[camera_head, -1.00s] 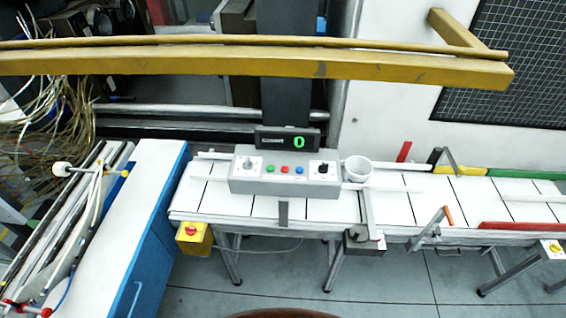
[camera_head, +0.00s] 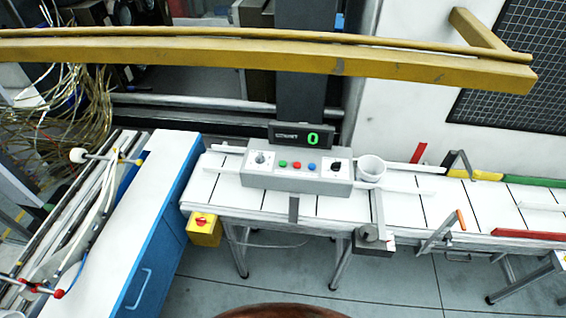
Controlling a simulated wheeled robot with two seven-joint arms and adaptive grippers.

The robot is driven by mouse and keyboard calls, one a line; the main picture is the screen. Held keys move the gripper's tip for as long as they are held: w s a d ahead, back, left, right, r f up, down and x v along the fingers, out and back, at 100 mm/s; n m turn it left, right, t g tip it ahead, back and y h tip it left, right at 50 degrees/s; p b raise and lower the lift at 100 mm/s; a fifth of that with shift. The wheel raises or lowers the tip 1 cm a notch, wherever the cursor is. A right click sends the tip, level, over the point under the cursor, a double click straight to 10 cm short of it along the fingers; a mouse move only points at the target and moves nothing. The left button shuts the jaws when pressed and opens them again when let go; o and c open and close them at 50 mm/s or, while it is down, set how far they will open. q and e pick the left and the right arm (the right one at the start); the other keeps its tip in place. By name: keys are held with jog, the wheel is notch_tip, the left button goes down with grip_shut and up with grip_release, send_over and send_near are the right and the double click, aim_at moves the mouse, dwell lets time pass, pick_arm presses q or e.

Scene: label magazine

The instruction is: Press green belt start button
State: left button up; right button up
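The green button (camera_head: 283,163) is at the left of a row of small buttons on a grey control box (camera_head: 297,181). A red button (camera_head: 297,165) and a blue button (camera_head: 311,167) sit to its right, with a knob at each end of the box. The box stands on the white conveyor belt (camera_head: 240,192). A black counter display (camera_head: 301,136) behind it reads a green 0. Neither of my grippers shows in the head view.
A yellow box with a red switch (camera_head: 204,229) hangs at the belt's left end. A white cup (camera_head: 371,168) stands right of the control box. A blue and white cabinet (camera_head: 150,225) is at left. A yellow beam (camera_head: 270,57) crosses above. Grey floor lies in front.

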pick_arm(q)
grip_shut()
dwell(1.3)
